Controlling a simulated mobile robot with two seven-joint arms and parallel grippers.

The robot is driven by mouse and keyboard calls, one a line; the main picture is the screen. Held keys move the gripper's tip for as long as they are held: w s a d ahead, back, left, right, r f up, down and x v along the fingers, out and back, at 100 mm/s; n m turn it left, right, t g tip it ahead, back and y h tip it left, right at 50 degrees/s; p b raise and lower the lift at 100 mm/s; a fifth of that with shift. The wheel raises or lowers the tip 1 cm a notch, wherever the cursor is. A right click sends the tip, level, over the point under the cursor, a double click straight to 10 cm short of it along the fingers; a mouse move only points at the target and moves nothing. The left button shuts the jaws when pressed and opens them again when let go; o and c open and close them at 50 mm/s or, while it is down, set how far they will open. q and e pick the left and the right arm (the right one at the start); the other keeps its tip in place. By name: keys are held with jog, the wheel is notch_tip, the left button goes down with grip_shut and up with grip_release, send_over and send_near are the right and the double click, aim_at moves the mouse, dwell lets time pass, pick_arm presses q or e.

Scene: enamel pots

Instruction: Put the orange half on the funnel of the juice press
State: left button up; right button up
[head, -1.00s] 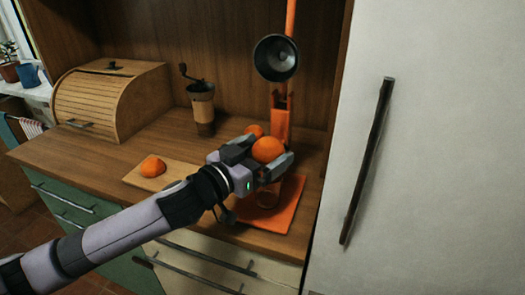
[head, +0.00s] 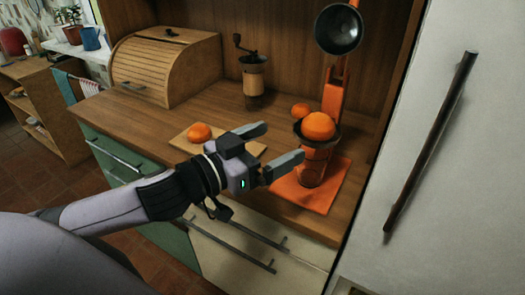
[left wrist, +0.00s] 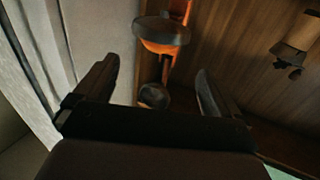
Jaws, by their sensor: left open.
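The orange half (head: 318,125) sits on the dark funnel (head: 334,142) of the orange juice press (head: 333,93), round side up. My left gripper (head: 281,143) is open and empty, to the left of the funnel and apart from it. In the left wrist view, which looks upside down, the orange half (left wrist: 164,46) and funnel (left wrist: 160,28) show beyond the open fingers (left wrist: 152,88). The press's dark upper cup (head: 339,29) is raised above the funnel. My right gripper is not in view.
A glass (head: 313,168) stands under the funnel on an orange base (head: 322,197). Another orange piece (head: 300,110) is behind the funnel. An orange piece (head: 199,132) lies on a cutting board (head: 185,143). A grinder (head: 253,80) and bread box (head: 165,68) stand behind. A white door (head: 460,150) is close on the right.

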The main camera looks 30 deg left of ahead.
pick_arm(q)
jog(key=shift+v, duration=1)
notch_tip(320, 180, down, 10)
jog(key=s+a+n+g+y, duration=0.2)
jog(key=a+n+y, duration=0.1)
jog(key=y, duration=0.2)
jog(key=s+f+g+y, duration=0.2)
jog(key=s+f+g, duration=0.9)
jog(key=s+f, duration=0.6)
jog(key=w+d+f+t+h+p, duration=0.1)
jog(key=w+d+f+t+p, duration=0.1)
jog(key=t, duration=0.5)
jog(key=shift+w+d+f+m+h, duration=0.35)
jog(key=shift+w+d+f, duration=0.35)
jog(key=shift+w+f, duration=0.95)
jog(key=shift+w+r, duration=0.3)
